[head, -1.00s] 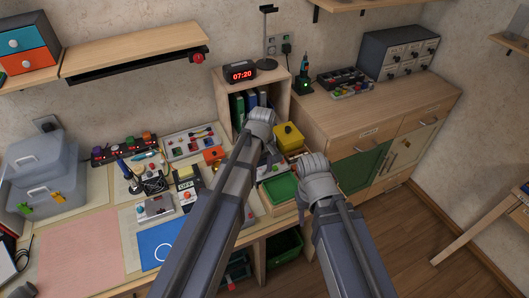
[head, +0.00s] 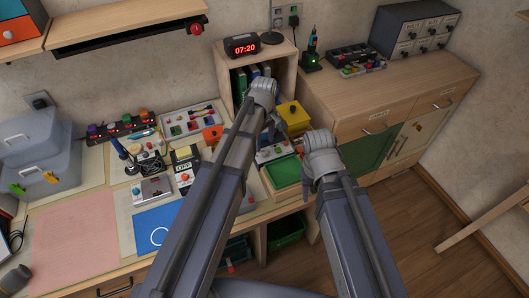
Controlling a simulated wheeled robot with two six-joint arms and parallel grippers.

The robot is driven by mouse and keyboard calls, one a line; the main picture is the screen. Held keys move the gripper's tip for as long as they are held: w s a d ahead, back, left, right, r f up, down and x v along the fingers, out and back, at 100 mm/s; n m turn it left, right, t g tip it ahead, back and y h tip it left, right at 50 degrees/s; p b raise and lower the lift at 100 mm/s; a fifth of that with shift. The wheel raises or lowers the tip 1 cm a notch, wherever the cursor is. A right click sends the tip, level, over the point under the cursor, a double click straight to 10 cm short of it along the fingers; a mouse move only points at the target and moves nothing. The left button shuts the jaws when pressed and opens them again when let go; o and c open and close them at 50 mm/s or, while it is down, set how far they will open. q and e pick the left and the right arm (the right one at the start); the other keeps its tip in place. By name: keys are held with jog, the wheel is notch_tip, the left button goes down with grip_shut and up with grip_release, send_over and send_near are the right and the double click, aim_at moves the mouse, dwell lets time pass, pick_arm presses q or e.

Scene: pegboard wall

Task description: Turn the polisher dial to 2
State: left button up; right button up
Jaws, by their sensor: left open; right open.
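I cannot pick out a polisher dial or its numbers for certain. Small devices with knobs stand on the workbench, among them a box marked OFF (head: 184,155) and a grey box with a red button (head: 152,190). A dark upright tool with a green light (head: 311,55) stands on the cabinet. My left gripper (head: 272,122) is open in front of the cubby with the binders. My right gripper (head: 311,176) is open and empty beside the green tray. My arms hide part of the bench.
A green tray (head: 286,171) and a yellow box (head: 294,113) lie around my grippers. A clock (head: 241,46) tops the cubby. A power strip (head: 122,128) lies at the wall. The pink mat (head: 72,235) at left is clear. A wooden cabinet (head: 400,100) stands at right.

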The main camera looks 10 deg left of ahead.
aim_at(264, 151)
pick_arm(q)
notch_tip(264, 151, down, 5)
jog(key=b, duration=0.3)
jog(key=shift+r+b, duration=0.2)
jog(key=shift+b, duration=0.1)
jog(key=shift+r, duration=0.1)
grip_shut()
